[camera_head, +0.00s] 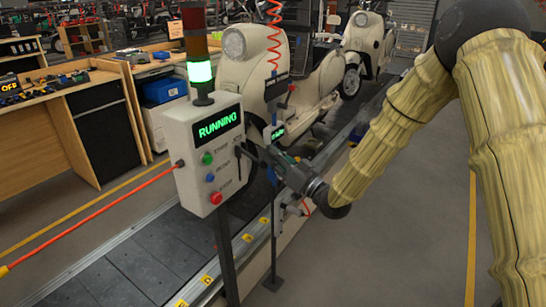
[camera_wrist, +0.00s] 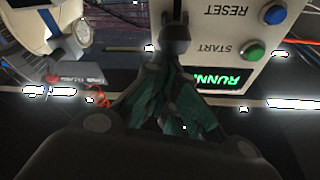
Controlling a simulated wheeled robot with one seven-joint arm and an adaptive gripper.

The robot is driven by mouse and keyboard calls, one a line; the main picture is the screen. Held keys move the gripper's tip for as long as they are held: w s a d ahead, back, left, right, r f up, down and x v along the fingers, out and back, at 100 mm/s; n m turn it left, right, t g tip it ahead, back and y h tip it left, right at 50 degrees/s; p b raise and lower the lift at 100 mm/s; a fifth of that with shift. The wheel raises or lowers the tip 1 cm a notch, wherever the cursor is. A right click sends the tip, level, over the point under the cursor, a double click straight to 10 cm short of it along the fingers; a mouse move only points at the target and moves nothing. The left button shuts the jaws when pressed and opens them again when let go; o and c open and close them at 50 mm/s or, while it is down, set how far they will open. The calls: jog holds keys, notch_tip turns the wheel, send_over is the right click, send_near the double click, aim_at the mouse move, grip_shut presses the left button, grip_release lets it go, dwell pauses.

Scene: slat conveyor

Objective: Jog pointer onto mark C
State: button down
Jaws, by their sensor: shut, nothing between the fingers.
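The grey control box (camera_head: 187,143) shows RUNNING in green, under a lit green stack light (camera_head: 200,71). Its face has a green START button (camera_head: 207,158), a blue button (camera_head: 210,177) and a red button (camera_head: 215,198). The wrist view shows it inverted, with the blue RESET button (camera_wrist: 275,14) and green START button (camera_wrist: 253,50). Contact cannot be told. I cannot make out the pointer.
The slat conveyor (camera_head: 135,265) runs diagonally from front left to back right, carrying cream scooters (camera_head: 258,70). A red coiled hose (camera_head: 274,30) with a hanging tool is behind my gripper. A wooden workbench (camera_head: 75,85) stands left. The floor at right is clear.

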dwell(0.5)
notch_tip(320, 180, up, 4)
jog(key=w+p, duration=0.1)
jog(key=p, duration=0.1)
jog(key=b+v, duration=0.3)
jog(key=v, duration=0.7)
jog(key=shift+d+r+b, duration=0.2)
jog(key=shift+d+b, duration=0.1)
jog(key=shift+b, duration=0.05)
